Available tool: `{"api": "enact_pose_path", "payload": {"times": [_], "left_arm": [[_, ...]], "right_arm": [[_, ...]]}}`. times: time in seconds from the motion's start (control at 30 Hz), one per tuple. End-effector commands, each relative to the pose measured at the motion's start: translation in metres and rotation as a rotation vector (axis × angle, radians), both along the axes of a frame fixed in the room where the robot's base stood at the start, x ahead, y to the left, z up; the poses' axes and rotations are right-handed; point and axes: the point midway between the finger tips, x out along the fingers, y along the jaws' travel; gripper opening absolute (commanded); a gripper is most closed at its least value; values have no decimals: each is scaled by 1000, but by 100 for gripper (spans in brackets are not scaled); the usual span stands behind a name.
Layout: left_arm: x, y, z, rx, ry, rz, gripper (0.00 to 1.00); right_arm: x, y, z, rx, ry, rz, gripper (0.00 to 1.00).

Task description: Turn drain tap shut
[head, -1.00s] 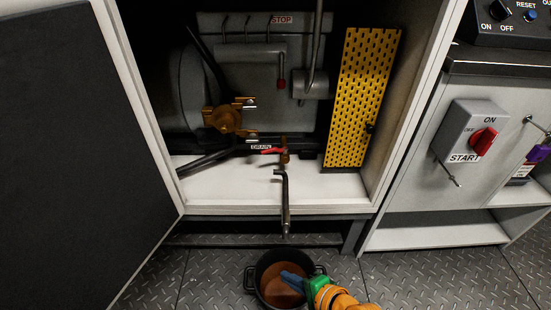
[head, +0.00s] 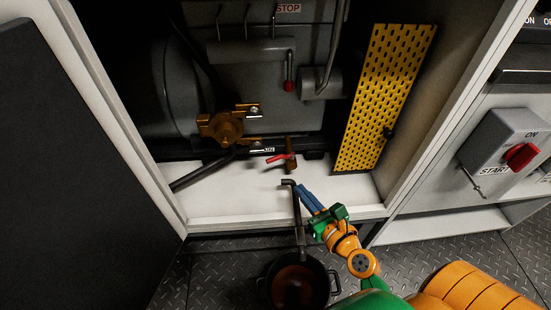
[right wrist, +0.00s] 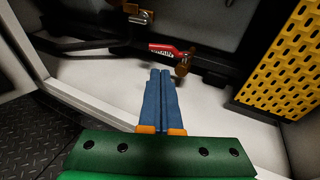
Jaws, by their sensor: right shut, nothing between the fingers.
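The drain tap has a red lever (head: 279,158) on a brass body (head: 291,158), low inside the open cabinet. In the right wrist view the red lever (right wrist: 172,51) points left from the brass body (right wrist: 183,66), ahead of my fingertips. My right gripper (head: 304,190) is shut and empty, just right of the bent drain pipe (head: 299,225) at the cabinet's front sill. Its blue fingers (right wrist: 160,78) lie together in the right wrist view, apart from the lever. The DRAIN label is partly hidden. My left gripper is out of view.
A black pot (head: 294,285) with brown liquid stands on the floor under the pipe. A yellow perforated guard (head: 385,95) stands right of the tap. A brass clamp fitting (head: 226,128) is to its left. The open door (head: 60,180) fills the left side.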

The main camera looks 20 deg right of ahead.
Motion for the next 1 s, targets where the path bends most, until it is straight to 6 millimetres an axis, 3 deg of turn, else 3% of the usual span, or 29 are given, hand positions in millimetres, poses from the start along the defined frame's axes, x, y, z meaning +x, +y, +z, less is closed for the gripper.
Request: {"api": "enact_pose_path", "payload": {"times": [0.3, 0.5, 0.7, 1.0], "left_arm": [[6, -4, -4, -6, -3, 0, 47], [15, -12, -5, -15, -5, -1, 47], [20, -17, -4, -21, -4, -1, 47], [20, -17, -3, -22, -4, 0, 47]], "right_arm": [[69, 4, -15, 0, -3, 2, 0], [105, 6, -22, -2, -2, 4, 0], [121, 7, -25, -3, 1, 4, 0], [122, 7, -24, -3, 1, 4, 0]]}}
